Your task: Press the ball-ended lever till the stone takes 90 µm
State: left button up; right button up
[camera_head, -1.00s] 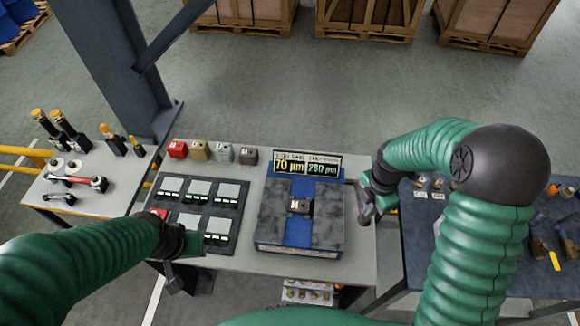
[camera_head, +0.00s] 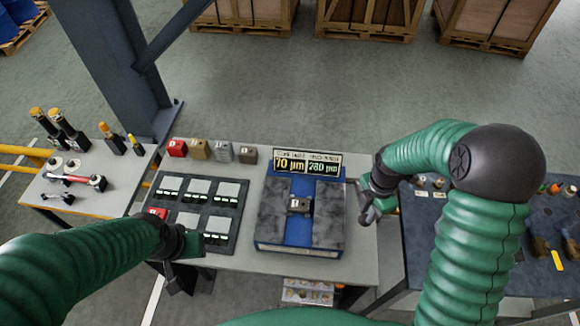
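The blue machine with dark grey slabs (camera_head: 273,222) stands on the grey table, and a small metal block (camera_head: 299,205) sits in its middle. Its display (camera_head: 307,163) reads 70 µm on the left and 280, with a unit that looks like rpm, on the right. I cannot make out the ball-ended lever. My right gripper (camera_head: 368,208) is just right of the machine, pointing down by the table's right edge; its fingers are too small to judge. My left gripper (camera_head: 172,280) hangs at the table's front left edge, mostly hidden by its wrist.
A dark tray (camera_head: 236,212) with several grey plates lies left of the machine. Red, tan and grey blocks (camera_head: 200,150) line the back edge. A side table (camera_head: 112,196) with tools stands left, a dark bench (camera_head: 485,195) right. A steel post (camera_head: 115,70) rises behind.

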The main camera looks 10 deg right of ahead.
jog(key=shift+s+f+b, duration=0.1)
jog(key=shift+f+b, duration=0.3)
jog(key=shift+f, duration=0.45)
notch_tip(320, 180, down, 6)
jog(key=s+b, duration=0.2)
jog(key=b, duration=0.1)
jog(key=shift+s+a+r, duration=0.15)
jog(key=shift+a+r, duration=0.05)
jog(key=shift+a, duration=0.1)
jog(key=w+r+p, duration=0.1)
jog(key=r+p, duration=0.7)
jog(key=p, duration=0.1)
jog(key=w+r+p, duration=0.1)
jog(key=r+p, duration=0.3)
jog(key=p, duration=0.1)
jog(key=shift+w+d+r, duration=0.3)
jog(key=shift+d+r, duration=0.05)
jog(key=shift+r, duration=0.05)
jog(key=shift+f, duration=0.15)
jog(key=shift+w, duration=0.1)
